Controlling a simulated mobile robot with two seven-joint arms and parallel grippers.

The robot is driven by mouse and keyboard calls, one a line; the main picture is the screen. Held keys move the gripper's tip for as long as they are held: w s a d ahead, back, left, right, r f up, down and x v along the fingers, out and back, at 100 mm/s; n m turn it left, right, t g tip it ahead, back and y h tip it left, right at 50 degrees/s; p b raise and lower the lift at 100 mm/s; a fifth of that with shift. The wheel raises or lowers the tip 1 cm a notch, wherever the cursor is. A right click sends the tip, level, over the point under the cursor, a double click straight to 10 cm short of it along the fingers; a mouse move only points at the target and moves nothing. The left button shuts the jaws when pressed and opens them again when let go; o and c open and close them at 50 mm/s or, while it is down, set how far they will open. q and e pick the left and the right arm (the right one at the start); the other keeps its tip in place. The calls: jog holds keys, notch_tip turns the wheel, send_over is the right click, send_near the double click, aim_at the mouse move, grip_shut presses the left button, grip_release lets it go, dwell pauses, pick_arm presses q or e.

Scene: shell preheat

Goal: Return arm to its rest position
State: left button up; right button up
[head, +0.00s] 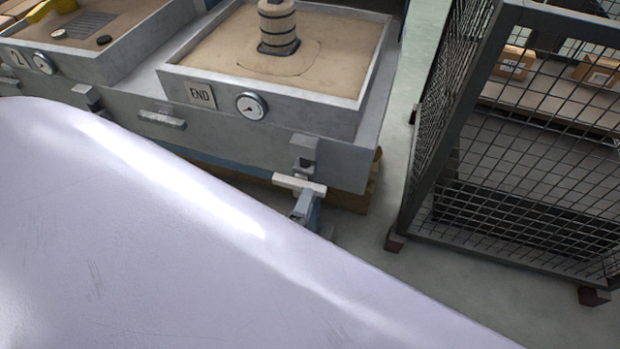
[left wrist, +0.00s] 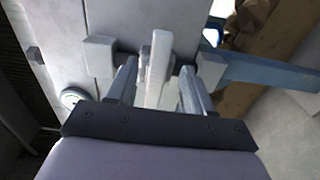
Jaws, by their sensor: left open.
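My left gripper (left wrist: 158,68) is open in the left wrist view, with one finger on each side of a pale upright bar (left wrist: 159,55). The fingers look apart from the bar, though contact is hard to tell. In the head view a pale crossbar handle (head: 299,185) sits at the front corner of the grey mould bench, with a blue-grey piece below it. My own large pale arm link fills the lower left there and hides most of the left gripper. My right gripper is in neither view.
The grey bench holds a sand-filled box (head: 340,62) with a ringed post (head: 277,28), a gauge (head: 251,106) and an END plate (head: 201,96). A wire mesh cage (head: 520,150) stands at right. Grey floor (head: 400,170) lies clear between bench and cage.

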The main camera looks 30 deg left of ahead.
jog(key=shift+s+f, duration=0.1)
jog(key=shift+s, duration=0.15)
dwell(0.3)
